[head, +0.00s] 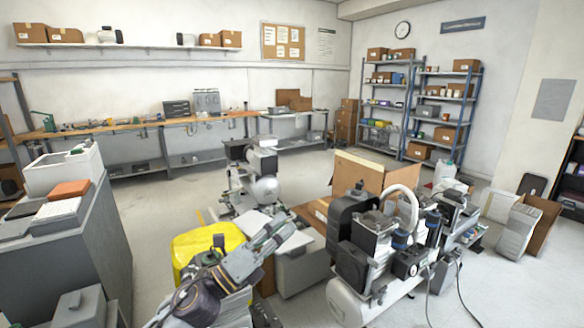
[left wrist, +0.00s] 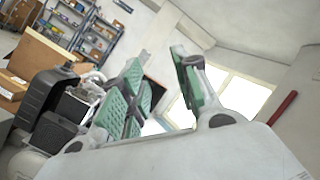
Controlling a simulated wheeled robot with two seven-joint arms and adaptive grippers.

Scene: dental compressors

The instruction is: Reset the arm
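My left gripper (head: 272,236) is at the lower middle of the head view, its arm coming in from the lower left. In the left wrist view its two green-padded fingers (left wrist: 158,92) stand apart with nothing between them. A dental compressor (head: 345,300) with a white tank, dark motor housings and a pale curved hose stands to the right of the gripper. Part of it also shows at the left of the left wrist view (left wrist: 52,115). I cannot tell the exact gap between them. My right gripper does not show.
A yellow bin (head: 190,245) is close behind my left arm. A grey cabinet (head: 75,250) stands left. Another grey-white machine (head: 262,188) and an open cardboard box (head: 358,172) are beyond. Shelving (head: 385,100) and a workbench (head: 130,125) line the walls.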

